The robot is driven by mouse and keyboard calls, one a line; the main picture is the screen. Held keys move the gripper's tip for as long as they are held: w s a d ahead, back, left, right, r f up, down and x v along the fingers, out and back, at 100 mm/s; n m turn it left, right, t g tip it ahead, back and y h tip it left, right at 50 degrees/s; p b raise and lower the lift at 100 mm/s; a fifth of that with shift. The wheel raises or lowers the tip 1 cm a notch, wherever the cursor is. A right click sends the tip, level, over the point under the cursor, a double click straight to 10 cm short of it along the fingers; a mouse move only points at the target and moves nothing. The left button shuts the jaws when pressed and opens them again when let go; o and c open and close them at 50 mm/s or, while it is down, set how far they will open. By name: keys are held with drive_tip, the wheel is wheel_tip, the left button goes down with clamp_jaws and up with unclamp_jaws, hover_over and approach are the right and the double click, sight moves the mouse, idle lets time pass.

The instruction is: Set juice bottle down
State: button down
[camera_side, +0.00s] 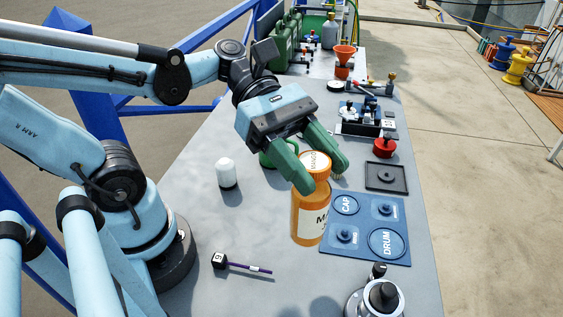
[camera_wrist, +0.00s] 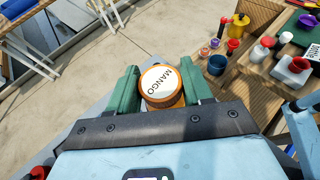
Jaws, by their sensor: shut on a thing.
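The bottle looks roughly upright, just left of the blue mat in the side view. No contact shadow shows at its base, so it seems to be above the grey table (camera_side: 190,265), but I cannot tell the gap. In the wrist view the fingers (camera_wrist: 161,92) flank the cap, which hides most of the bottle.
The blue mat (camera_side: 325,253) has marked spots, including CAP and DRUM. A dark square tray (camera_side: 386,177), a red knob (camera_side: 384,147), a white-topped small bottle (camera_side: 227,173), a purple-handled tool (camera_side: 245,267) and a metal pot (camera_side: 374,301) stand around.

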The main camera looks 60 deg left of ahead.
drive_tip(key=w+a+r+n+t+y, duration=0.15)
drive_tip(key=w+a+n+t, duration=0.3)
drive_tip(key=w, duration=0.65)
drive_tip(key=w+a+n+t+y, duration=0.25)
drive_tip(key=w+a, duration=0.35)
drive_tip(key=w, duration=0.4)
drive_tip(key=w+a+f+t, duration=0.1)
drive_tip(key=w+a+f, duration=0.4)
drive_tip(key=a+f, duration=0.5)
drive_tip(key=shift+w+a+f+n, duration=0.2)
drive_tip(key=shift+w+f+n, duration=0.1)
drive_tip(key=shift+f, duration=0.35)
drive_tip(key=shift+c, duration=2.4)
unclamp_jaws()
drive_tip(key=shift+f, duration=0.15)
